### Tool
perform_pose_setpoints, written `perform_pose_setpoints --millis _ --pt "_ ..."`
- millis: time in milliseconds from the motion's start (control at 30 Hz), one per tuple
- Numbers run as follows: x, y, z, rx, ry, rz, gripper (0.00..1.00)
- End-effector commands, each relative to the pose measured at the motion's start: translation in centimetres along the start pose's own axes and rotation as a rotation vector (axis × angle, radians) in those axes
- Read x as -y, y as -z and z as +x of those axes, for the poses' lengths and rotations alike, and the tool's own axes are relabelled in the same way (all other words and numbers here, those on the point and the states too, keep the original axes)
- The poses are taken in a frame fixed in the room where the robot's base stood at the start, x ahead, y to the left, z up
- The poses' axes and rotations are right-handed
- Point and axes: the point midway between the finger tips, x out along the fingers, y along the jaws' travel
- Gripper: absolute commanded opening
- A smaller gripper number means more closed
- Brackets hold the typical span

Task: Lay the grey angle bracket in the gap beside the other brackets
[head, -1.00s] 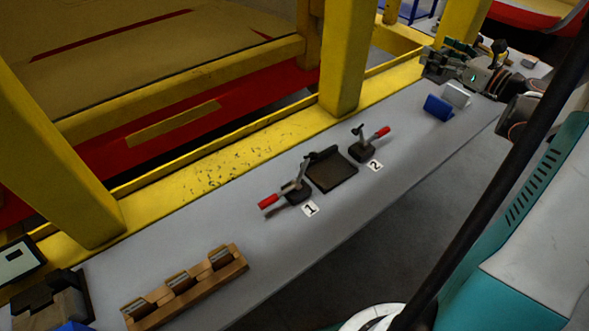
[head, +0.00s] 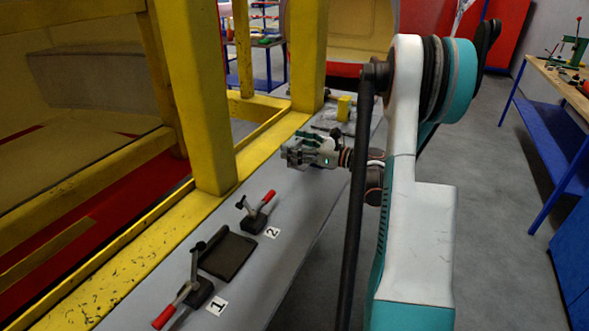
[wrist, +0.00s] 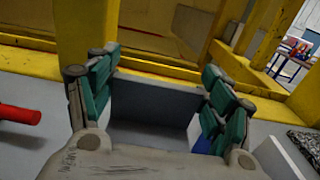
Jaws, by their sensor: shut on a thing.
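My gripper (wrist: 148,95) is shut on the grey angle bracket (wrist: 155,97), whose flat grey face spans between the green finger pads in the wrist view. I cannot tell whether it touches the bench. In the head view my gripper (head: 308,153) is over the bench beyond clamp 2, and the held bracket cannot be made out there. A blue bracket (wrist: 201,145) shows partly behind the right finger in the wrist view. A pale bracket (wrist: 281,157) stands to its right. The gap itself is not clearly visible.
Toggle clamps marked 1 (head: 199,290) and 2 (head: 254,220) flank a dark plate (head: 228,255) on the grey bench. Clamp 2's red handle (wrist: 20,114) shows at the wrist view's left. A yellow post (head: 200,100) and rail border the bench. A yellow block (head: 344,107) stands beyond my gripper.

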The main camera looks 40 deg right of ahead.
Motion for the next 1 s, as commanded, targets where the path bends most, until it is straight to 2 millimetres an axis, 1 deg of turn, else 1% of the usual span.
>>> perform_pose_setpoints --millis 33,100,267,367,500,567,967,1000 --pt "0.0 1.1 0.0 0.000 0.000 0.000 0.46" --pt "0.0 1.7 0.0 0.001 0.000 0.000 0.46" --pt "0.0 2.4 0.0 0.000 0.000 0.000 0.46" --pt "0.0 3.5 0.0 0.000 0.000 0.000 0.46" --pt "0.0 5.7 0.0 0.000 0.000 0.000 0.46" --pt "0.0 6.2 0.0 0.000 0.000 0.000 0.46" --pt "0.0 6.6 0.0 0.000 0.000 0.000 0.46" --pt "0.0 6.5 0.0 0.000 0.000 0.000 0.83"
